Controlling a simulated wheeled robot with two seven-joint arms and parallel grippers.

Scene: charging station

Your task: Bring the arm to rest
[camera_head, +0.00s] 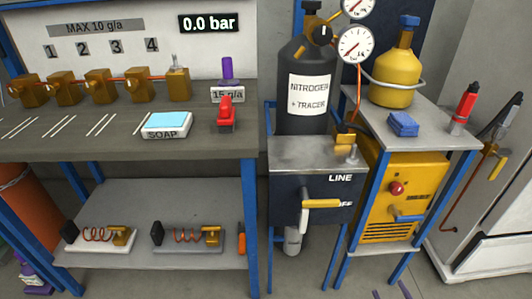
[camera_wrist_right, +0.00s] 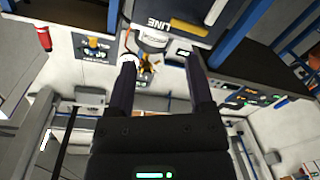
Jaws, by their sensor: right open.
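My right gripper (camera_head: 391,293) shows only as two dark purple fingertips at the bottom edge of the head view, below the yellow machine. In the right wrist view my right gripper (camera_wrist_right: 160,62) has its two fingers spread, with nothing held between them. Beyond the fingers a small yellow fitting (camera_wrist_right: 148,63) shows in the gap, apart from them as far as I can tell. The right arm is hidden below the head view. My left gripper is not in view.
The dark LINE box (camera_head: 315,185) with its yellow handle (camera_head: 321,204) stands in front of the black nitrogen cylinder (camera_head: 306,65). The yellow machine (camera_head: 395,200) sits under a small shelf. A workbench (camera_head: 190,145) with SOAP pad (camera_head: 167,124) fills the left. Floor shows at bottom right.

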